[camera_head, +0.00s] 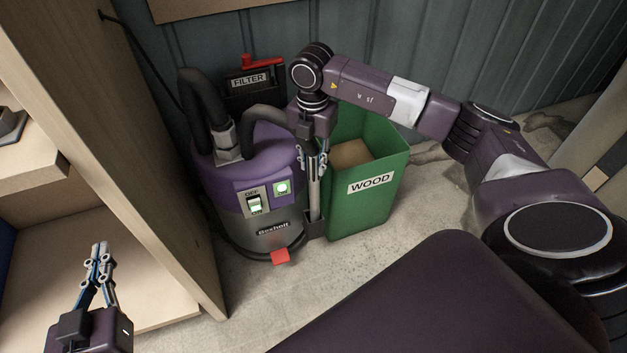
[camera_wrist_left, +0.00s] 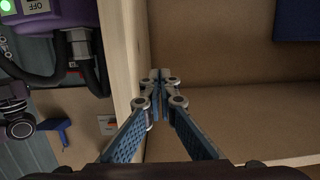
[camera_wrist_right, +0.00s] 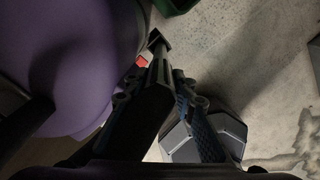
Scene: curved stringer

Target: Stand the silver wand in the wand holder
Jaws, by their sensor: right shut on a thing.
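The silver wand (camera_head: 315,198) is upright against the right side of the purple vacuum (camera_head: 278,152). My right gripper (camera_head: 314,168) is shut on its upper part, pointing down. The wand's lower end meets the small black wand holder (camera_head: 316,226) low on the vacuum's side. I cannot tell how deep it sits in it. In the right wrist view the wand (camera_wrist_right: 137,105) is dark and runs away between the fingers (camera_wrist_right: 168,78). My left gripper (camera_head: 100,250) is shut and empty, beside the wooden shelf; its fingertips touch in the left wrist view (camera_wrist_left: 160,77).
A green WOOD bin (camera_head: 376,185) stands just right of the wand. A black FILTER box (camera_head: 254,88) with a red part is behind the vacuum. A red pedal (camera_head: 280,256) sticks out in front. The wooden shelf unit (camera_head: 130,170) is at left. Concrete floor is clear in front.

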